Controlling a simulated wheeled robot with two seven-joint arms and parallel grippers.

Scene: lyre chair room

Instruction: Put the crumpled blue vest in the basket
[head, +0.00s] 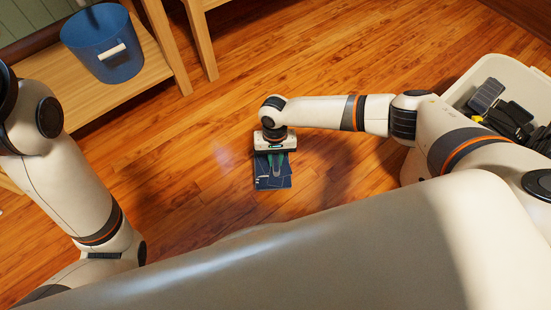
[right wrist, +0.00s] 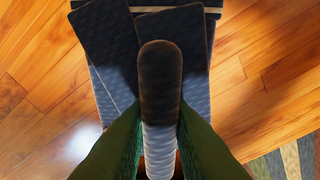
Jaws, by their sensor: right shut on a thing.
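The blue vest (head: 272,183) shows in the head view as a small dark blue bundle on or just above the wooden floor; I cannot tell if it touches. My right gripper (head: 275,165) reaches down onto it. In the right wrist view, its green fingers (right wrist: 160,140) are shut on a raised rounded fold of the vest (right wrist: 160,75), with dark flat panels spread behind it. Which container is the basket is unclear: a cream bin (head: 457,92) at the right holds dark items, partly hidden by my right arm. My left gripper is out of view.
A blue bucket (head: 103,48) with a pale handle stands on a wooden shelf (head: 128,85) at the upper left. The wooden floor (head: 340,55) around the vest is clear. A striped multicoloured surface (right wrist: 285,160) shows at the lower right of the wrist view.

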